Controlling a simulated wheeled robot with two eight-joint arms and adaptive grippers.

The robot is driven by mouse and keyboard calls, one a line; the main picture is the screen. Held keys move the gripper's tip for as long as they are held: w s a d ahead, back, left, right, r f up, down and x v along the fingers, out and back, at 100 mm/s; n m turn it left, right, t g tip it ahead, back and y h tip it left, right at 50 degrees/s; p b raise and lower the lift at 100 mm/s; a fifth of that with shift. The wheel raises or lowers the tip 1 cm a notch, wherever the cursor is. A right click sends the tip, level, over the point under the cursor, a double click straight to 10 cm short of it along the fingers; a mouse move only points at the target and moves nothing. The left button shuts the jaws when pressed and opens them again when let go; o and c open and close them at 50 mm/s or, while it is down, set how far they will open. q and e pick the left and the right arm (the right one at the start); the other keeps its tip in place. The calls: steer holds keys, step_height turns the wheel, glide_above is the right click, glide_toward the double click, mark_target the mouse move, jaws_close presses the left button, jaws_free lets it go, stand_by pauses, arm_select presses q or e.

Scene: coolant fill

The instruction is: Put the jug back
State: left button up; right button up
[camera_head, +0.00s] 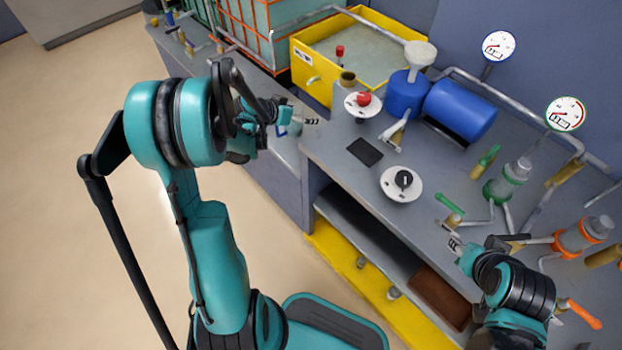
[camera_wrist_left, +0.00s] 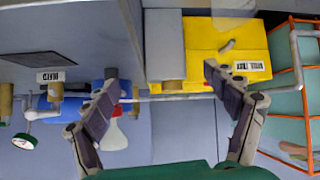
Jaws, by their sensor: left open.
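I cannot make out a jug for certain in either view. My left gripper (camera_head: 303,124) reaches over the lower grey surface at the left end of the bench, short of the yellow bin. In the left wrist view its two fingers (camera_wrist_left: 161,74) stand wide apart with nothing held between them. The grey front and the yellow bin (camera_wrist_left: 196,33) show beyond the fingers. My right gripper (camera_head: 455,243) is low over the bench's front edge, near a green-handled valve (camera_head: 450,204). Its fingers are too small to tell whether they are open.
The yellow bin (camera_head: 313,70) stands at the back, beside the orange-framed tank (camera_head: 270,30). A blue pump and motor (camera_head: 460,109), gauges (camera_head: 499,45) and pipes crowd the back right. A red knob (camera_head: 364,99) and black knob (camera_head: 403,179) sit on the bench. Floor at left is clear.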

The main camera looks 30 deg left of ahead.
arm_select(q)
steer(key=s+d+r+g, duration=0.1)
steer(key=s+d+r, duration=0.4)
steer(key=d, duration=0.2)
steer(key=s+d+r+n+y, duration=0.1)
steer(key=s+d, duration=0.3)
steer(key=s, duration=0.6)
steer(key=s+d+r+g+y, duration=0.1)
steer(key=s+d, duration=0.4)
steer(key=s, duration=0.6)
steer(key=shift+s+d+r+n+g+y, duration=0.15)
steer(key=shift+r+n+g+y, duration=0.2)
steer(key=shift+y, duration=0.25)
